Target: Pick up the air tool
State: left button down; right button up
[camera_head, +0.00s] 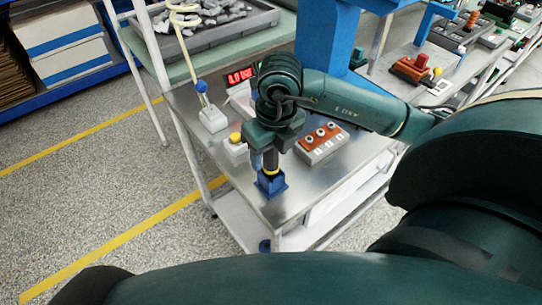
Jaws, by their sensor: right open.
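What looks like the air tool (271,163), a dark upright cylinder with a yellow band near its lower end, stands in a blue holder (271,184) at the near corner of the metal bench. My right gripper (264,150) comes down over it from above, with its jaws open and close around or beside the tool's upper part. The gripper and wrist hide the top of the tool, and I cannot tell whether a finger touches it. My left gripper is not in view.
The metal bench (225,158) also holds a box with a yellow button (236,144), a white box with a blue-knobbed hose (213,119), a red digital display (240,77) and an orange-topped breaker block (321,141). A blue post (327,40) stands behind. Floor at left is clear.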

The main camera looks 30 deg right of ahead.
jog(key=c, duration=1)
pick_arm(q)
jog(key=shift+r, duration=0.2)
pick_arm(e)
jog(key=shift+c, duration=0.2)
jog(key=shift+r, duration=0.1)
